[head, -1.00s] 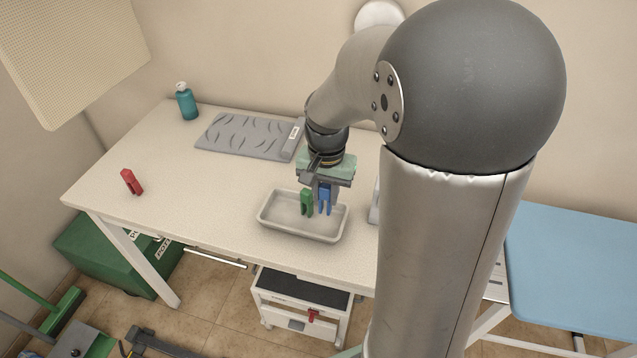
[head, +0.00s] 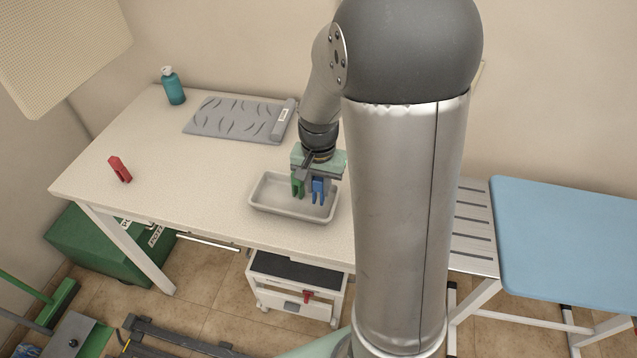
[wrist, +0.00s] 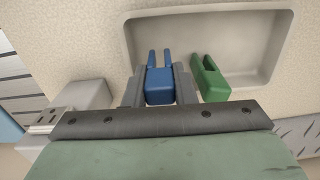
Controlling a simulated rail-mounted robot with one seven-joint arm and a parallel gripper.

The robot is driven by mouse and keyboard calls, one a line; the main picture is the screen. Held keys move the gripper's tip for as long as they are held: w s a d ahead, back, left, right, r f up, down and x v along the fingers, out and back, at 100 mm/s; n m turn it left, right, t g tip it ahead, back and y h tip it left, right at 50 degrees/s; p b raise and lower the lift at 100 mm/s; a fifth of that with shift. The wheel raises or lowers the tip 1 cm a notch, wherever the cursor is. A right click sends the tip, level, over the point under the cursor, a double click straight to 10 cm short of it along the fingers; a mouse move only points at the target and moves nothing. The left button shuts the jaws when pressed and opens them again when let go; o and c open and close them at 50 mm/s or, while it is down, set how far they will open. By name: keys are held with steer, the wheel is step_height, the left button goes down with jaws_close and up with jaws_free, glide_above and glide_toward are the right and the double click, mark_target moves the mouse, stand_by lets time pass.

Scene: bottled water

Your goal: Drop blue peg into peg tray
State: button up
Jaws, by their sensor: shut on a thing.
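My gripper (wrist: 159,86) is shut on the blue peg (wrist: 159,88), with one finger on each side. The blue peg's two prongs point away from the gripper. In the head view, the blue peg (head: 318,190) is upright over the right part of the shallow pale peg tray (head: 272,212). I cannot tell whether its prongs touch the tray floor. A green peg (head: 297,188) of the same shape stands in the tray just left of the blue one. It also shows in the wrist view (wrist: 212,82), close to the right finger. My arm hides some of the table to the right.
The wrist view shows a grey box (wrist: 82,100) left of the gripper. The tray's left part is empty.

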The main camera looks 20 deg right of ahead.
steer(key=shift+f, duration=0.3)
steer(key=o, duration=1)
steer(key=shift+c, duration=0.2)
step_height(320, 180, up, 13)
steer(key=s+a+f+n, duration=0.2)
steer(key=s+a+n, duration=0.1)
steer(key=s, duration=0.5)
steer(key=s+a+f+n, duration=0.2)
steer(key=s+a+n, duration=0.1)
steer(key=s, duration=0.6)
steer(key=shift+n+t, duration=0.3)
steer(key=shift+n, duration=0.6)
